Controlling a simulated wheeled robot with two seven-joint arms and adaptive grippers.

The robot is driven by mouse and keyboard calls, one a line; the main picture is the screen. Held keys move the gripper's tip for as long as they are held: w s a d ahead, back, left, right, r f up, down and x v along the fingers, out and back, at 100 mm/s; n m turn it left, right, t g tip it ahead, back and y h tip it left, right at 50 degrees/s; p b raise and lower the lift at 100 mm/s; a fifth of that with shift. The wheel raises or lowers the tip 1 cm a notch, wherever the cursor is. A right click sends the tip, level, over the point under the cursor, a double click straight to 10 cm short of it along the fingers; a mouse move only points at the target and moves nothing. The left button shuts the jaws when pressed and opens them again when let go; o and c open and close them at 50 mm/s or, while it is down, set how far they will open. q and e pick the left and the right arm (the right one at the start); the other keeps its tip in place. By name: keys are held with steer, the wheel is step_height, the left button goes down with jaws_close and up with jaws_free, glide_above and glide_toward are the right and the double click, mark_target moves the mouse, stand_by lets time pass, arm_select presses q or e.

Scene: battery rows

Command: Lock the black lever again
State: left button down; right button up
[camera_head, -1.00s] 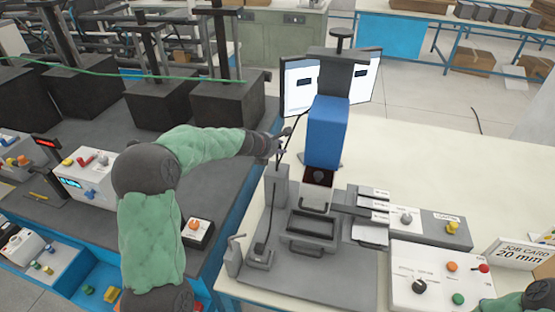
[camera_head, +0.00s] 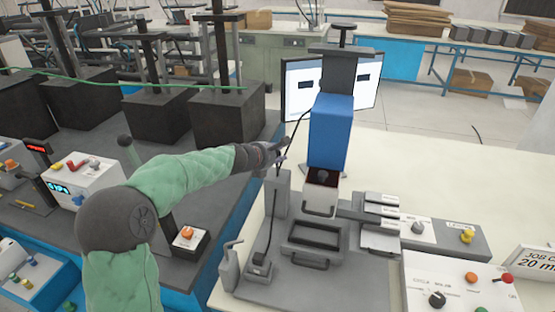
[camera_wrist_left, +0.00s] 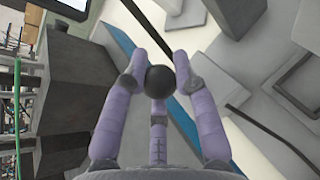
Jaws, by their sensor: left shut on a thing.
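My left gripper (camera_head: 281,152) is beside the press with the blue block (camera_head: 331,132), to the left of it. In the left wrist view its purple fingers (camera_wrist_left: 160,60) are closed around a round black knob (camera_wrist_left: 160,81), which I take for the end of the black lever. The rest of that lever is hidden in both views. The press has a grey base plate (camera_head: 238,292) with a handled grey tray (camera_head: 314,236) and a small dark-topped drawer (camera_head: 321,198) under the blue block. My right gripper is out of view.
A black cable (camera_head: 270,232) runs close to the gripper. A dark rod with a ball end (camera_head: 125,141) leans behind my left arm, near an orange-button box (camera_head: 187,236). Control boxes (camera_head: 455,285) stand at right.

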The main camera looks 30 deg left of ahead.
arm_select(q)
steer(key=shift+s+d+f+b, duration=0.15)
steer(key=shift+s+f+b, duration=0.2)
steer(key=shift+s+b, duration=0.4)
steer(key=shift+s+d+f+b, duration=0.15)
steer(key=shift+s+b, duration=0.2)
steer(key=shift+b, duration=0.1)
steer(key=shift+s+d+f+b, duration=0.2)
steer(key=shift+s+f+b, duration=0.1)
steer(key=shift+s+f, duration=0.3)
steer(key=shift+s+d+f+b, duration=0.2)
steer(key=shift+s+f+b, duration=0.15)
steer(key=shift+s, duration=0.45)
steer(key=c, duration=0.9)
jaws_free()
steer(key=shift+c, duration=0.2)
steer(key=shift+w+r, duration=0.1)
steer(key=shift+r, duration=0.15)
steer(key=shift+a+r, duration=0.1)
